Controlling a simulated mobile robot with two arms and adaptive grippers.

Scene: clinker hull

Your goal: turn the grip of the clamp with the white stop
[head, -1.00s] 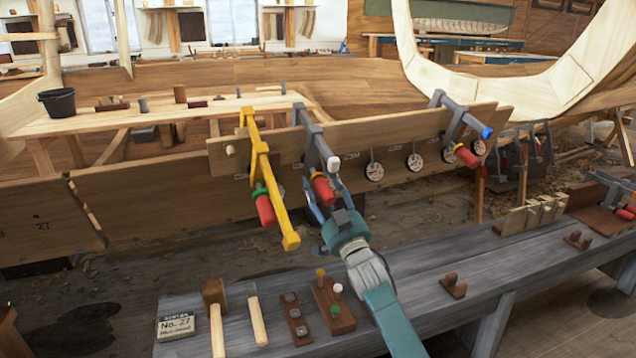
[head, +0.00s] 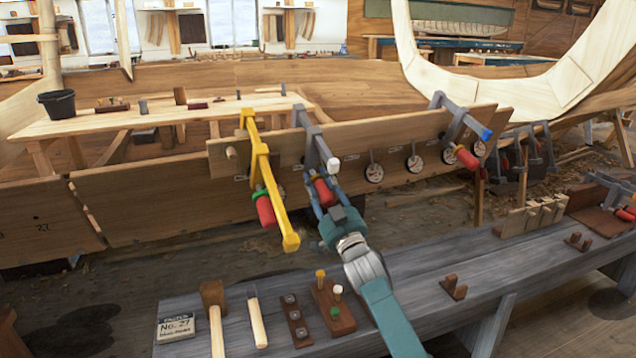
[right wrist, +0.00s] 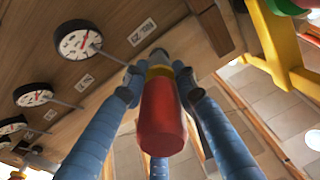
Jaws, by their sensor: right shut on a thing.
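The grey clamp with the white stop (head: 333,164) hangs on the upper plank, between a yellow clamp and a grey clamp with a blue stop. Its red grip (head: 322,188) hangs below the bar, partly hidden by my fingers. My right gripper (head: 322,198) reaches up from below and is shut on the red grip. In the right wrist view the red grip (right wrist: 163,115), with a yellow band at its top, stands between my blue fingers (right wrist: 158,80). My left gripper is not in view.
The yellow clamp (head: 262,175) with its own red grip (head: 265,208) hangs close at left. The blue-stop clamp (head: 462,120) and several dials (head: 375,172) are to the right along the plank (head: 395,130). Below, the grey bench (head: 420,275) holds mallets and a peg block (head: 333,307).

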